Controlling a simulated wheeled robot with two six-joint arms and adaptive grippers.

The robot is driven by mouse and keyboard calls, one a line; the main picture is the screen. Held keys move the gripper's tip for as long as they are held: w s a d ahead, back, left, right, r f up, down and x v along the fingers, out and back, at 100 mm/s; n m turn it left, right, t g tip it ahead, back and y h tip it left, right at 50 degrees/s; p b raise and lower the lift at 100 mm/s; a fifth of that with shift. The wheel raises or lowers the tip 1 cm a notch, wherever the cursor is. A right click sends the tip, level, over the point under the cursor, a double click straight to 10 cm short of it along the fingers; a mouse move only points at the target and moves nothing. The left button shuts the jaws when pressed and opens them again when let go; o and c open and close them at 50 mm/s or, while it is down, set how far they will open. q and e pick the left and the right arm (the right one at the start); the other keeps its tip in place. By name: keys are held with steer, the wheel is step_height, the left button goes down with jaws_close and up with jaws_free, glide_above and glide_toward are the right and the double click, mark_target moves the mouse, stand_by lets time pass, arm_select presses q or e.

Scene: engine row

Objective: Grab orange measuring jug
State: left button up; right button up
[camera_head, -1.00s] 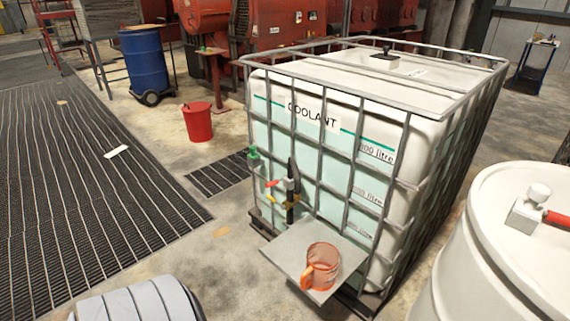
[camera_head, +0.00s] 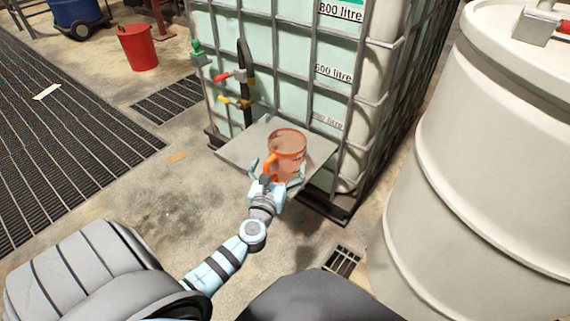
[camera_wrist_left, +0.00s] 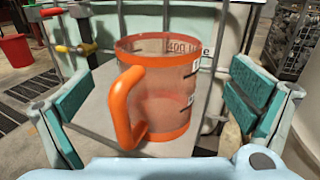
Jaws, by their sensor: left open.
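The orange measuring jug (camera_head: 288,149) stands upright on a grey shelf (camera_head: 238,152) at the front of the coolant tank. It is see-through, with an orange rim, base and handle. In the left wrist view the jug (camera_wrist_left: 170,95) is between the two teal finger pads, with visible gaps on both sides. Its handle (camera_wrist_left: 122,110) points toward my palm and a little left. My left gripper (camera_head: 277,174) is open around the near side of the jug and holds nothing. My right gripper is not in view.
The caged coolant tank (camera_head: 290,60) stands right behind the shelf, with valves (camera_head: 236,85) on its front. A large white drum (camera_head: 470,170) stands to the right. A red bucket (camera_head: 137,47) sits on the floor at the back left.

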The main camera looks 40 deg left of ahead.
mark_target(282, 153)
arm_select(q)
steer(key=b+x, duration=0.1)
steer(key=x, duration=0.6)
steer(key=shift+a+r, duration=0.1)
steer(key=shift+r, duration=0.1)
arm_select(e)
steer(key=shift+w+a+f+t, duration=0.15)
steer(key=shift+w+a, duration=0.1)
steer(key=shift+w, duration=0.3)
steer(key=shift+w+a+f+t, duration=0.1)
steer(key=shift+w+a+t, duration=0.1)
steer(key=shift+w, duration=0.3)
arm_select(q)
steer(key=c, duration=1.4)
steer(key=shift+r, duration=0.1)
steer(key=shift+c, duration=0.2)
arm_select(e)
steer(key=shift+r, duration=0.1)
arm_select(q)
steer(key=shift+r, duration=0.1)
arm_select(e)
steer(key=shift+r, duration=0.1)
